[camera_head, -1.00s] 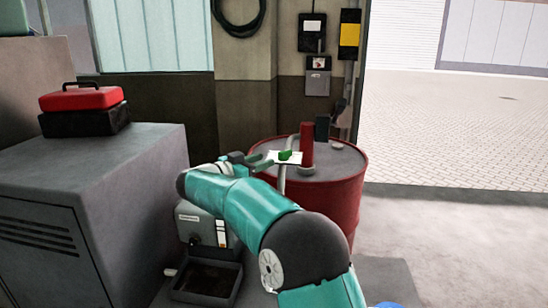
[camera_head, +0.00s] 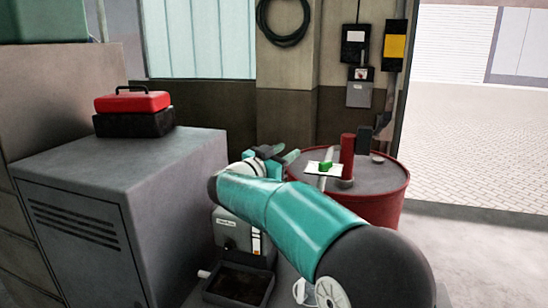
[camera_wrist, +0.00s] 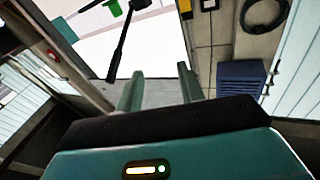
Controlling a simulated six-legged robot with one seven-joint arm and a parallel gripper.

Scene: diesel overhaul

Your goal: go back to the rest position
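My gripper (camera_head: 278,154) is at the end of my teal arm, in front of the red drum (camera_head: 385,208) and to the left of the things on its top. In the wrist view its two fingers (camera_wrist: 160,88) stand apart with nothing between them, so it is open and empty. My arm is bent, with its dark elbow low at the right of the head view.
A grey cabinet (camera_head: 170,205) bears a red toolbox (camera_head: 132,102). A dark tray (camera_head: 238,284) is below my arm.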

